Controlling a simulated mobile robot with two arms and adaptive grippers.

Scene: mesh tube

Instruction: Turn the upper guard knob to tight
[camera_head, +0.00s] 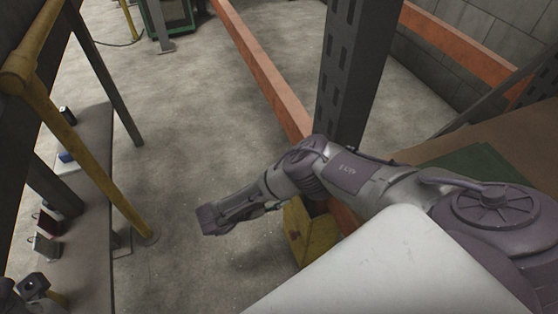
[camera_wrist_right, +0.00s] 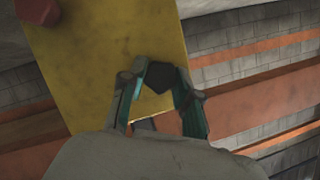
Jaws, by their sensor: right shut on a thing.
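A dark knob (camera_wrist_right: 168,77) sits on a yellow panel (camera_wrist_right: 105,50) in the right wrist view. My right gripper (camera_wrist_right: 170,92) has its two fingers around this knob and is shut on it. Whether it is the upper guard knob, and its turn position, I cannot tell. A red knob (camera_wrist_right: 38,10) is on the same panel at the top left, partly cut off. In the head view a yellow guard part (camera_head: 318,238) shows below my right arm; the arm hides some of it. The right fingertips are not clear there. My left gripper is not in view.
A dark upright post (camera_head: 350,75) and orange beams (camera_head: 265,75) stand behind my arm. A yellow rail (camera_head: 75,140) and a bench (camera_head: 90,240) with several small items are at the left. Bare floor (camera_head: 190,130) lies between.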

